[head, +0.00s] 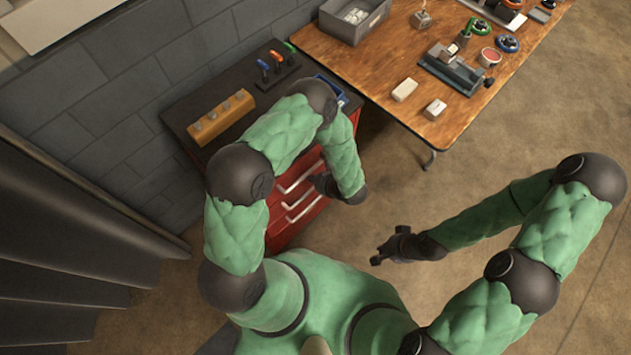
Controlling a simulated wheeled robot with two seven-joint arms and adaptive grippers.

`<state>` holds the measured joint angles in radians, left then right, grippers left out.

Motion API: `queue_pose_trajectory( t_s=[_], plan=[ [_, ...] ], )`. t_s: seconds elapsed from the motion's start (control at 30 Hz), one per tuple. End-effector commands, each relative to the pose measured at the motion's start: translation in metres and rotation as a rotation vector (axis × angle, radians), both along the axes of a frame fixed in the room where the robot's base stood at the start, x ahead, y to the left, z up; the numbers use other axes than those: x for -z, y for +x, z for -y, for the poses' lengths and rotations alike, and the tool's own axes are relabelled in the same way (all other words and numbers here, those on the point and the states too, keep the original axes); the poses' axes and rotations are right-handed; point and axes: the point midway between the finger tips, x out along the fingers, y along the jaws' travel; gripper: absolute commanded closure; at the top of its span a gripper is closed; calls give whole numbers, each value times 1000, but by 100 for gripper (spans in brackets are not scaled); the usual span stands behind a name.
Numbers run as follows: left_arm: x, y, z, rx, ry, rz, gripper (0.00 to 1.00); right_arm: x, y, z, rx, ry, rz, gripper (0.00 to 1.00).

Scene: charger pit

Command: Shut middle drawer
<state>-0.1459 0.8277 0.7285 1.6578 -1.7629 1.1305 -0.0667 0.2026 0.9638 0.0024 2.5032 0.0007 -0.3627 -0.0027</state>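A red drawer cabinet (283,232) with a dark top stands against the wall, left of the wooden table. Its front shows several pale bar handles stacked one below another; the middle drawer's handle (301,197) is among them. My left arm covers part of the cabinet top and front. How far any drawer stands out is hard to tell from above. My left gripper (318,183) is dark and small, close to the handles at the cabinet front; contact and finger opening are unclear. My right gripper (381,253) is over bare floor, away from the cabinet, with its fingers too small to read.
A yellow block (221,117) and a rack of coloured-handled tools (275,68) sit on the cabinet top. The wooden table (375,60) holds a grey bin (354,18), a vise-like tool (451,70) and small white boxes. Floor right of the cabinet is clear.

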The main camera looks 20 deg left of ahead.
Motion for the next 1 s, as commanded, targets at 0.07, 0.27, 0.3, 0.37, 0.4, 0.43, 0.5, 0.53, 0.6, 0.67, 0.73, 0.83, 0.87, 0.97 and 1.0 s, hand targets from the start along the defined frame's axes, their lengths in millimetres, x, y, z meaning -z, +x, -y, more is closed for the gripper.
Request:
queue_pose_trajectory(
  t_s=[0.07,0.27,0.3,0.37,0.4,0.43,0.5,0.53,0.6,0.67,0.73,0.83,0.87,0.97,1.0],
  plan=[
    [-9,-2,9,6,-1,3,100,0,0,0,0,0,0,100],
    [-36,-13,35,8,-3,4,100,0,0,0,0,0,0,100],
    [-41,-15,40,8,-3,4,100,0,0,0,0,0,0,100],
    [-49,-19,48,8,-3,3,100,0,0,0,0,0,0,100],
    [-54,-20,53,8,-3,3,100,0,0,0,0,0,0,100],
    [-57,-22,56,8,-3,3,100,0,0,0,0,0,0,100],
    [-64,-25,63,8,-4,1,100,0,0,0,0,0,0,100],
    [-67,-26,65,9,-4,1,100,0,0,0,0,0,0,100],
    [-72,-28,70,8,-3,0,100,0,0,0,0,0,0,100],
    [-75,-29,73,6,-5,0,100,0,0,0,0,0,0,100],
    [-77,-30,75,6,-5,0,100,0,0,0,0,0,0,100],
    [-79,-31,76,6,-4,-1,100,0,0,0,0,0,0,100],
    [-79,-31,76,6,-4,-1,100,0,0,0,0,0,0,100],
    [-79,-31,76,6,-4,-1,100,0,0,0,0,0,0,100],
    [-79,-32,76,5,-4,-3,100,0,0,0,0,0,0,100]
  ],
)
